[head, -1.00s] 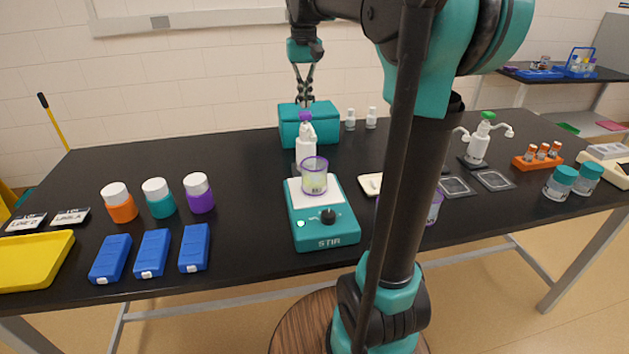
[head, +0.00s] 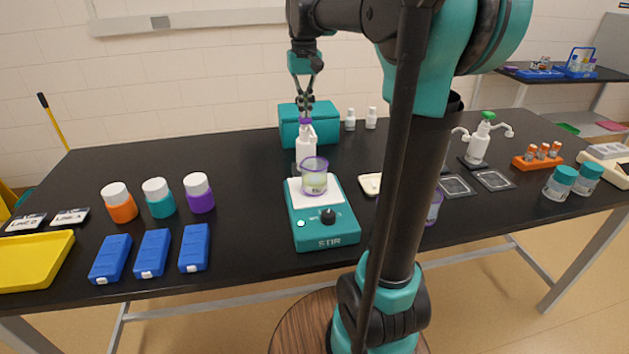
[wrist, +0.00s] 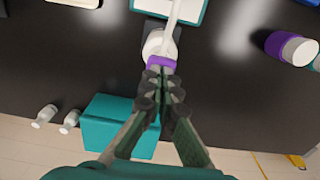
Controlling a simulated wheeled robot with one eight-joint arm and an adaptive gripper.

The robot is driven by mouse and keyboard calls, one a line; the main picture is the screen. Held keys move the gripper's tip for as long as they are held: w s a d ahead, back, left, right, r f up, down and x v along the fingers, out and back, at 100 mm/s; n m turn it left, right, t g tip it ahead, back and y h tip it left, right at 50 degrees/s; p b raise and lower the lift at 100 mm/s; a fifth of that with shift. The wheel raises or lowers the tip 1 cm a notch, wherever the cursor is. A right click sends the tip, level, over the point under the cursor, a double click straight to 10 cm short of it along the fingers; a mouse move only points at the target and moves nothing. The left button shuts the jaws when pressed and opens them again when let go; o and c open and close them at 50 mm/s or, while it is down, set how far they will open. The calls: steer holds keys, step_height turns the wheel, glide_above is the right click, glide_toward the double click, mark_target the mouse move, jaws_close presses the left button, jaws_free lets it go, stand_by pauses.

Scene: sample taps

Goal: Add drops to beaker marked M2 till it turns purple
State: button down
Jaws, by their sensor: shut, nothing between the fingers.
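A beaker (head: 315,180) with a purple rim stands on the white plate of the teal stirrer (head: 325,229). It holds a little pale greenish liquid; its small label is too blurred to read for sure. Just behind it stands a white tap bottle (head: 306,152) with a purple top (head: 305,122), its spout reaching towards the beaker. The bottle also shows in the wrist view (wrist: 158,44). My gripper (head: 304,116) is shut and empty, pointing down with its fingertips right at the purple top. In the wrist view my fingertips (wrist: 163,76) overlap that top; I cannot tell whether they touch.
A teal box (head: 325,113) stands close behind the tap bottle. Another purple-rimmed beaker (head: 434,208) is partly hidden by my arm. A green-topped tap bottle (head: 478,149) stands at the right. Capped jars (head: 201,200) and blue cases (head: 152,254) fill the left; black table is bare between.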

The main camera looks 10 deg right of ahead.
steer(key=shift+r, duration=1.55)
step_height(320, 180, up, 6)
stand_by(0.5)
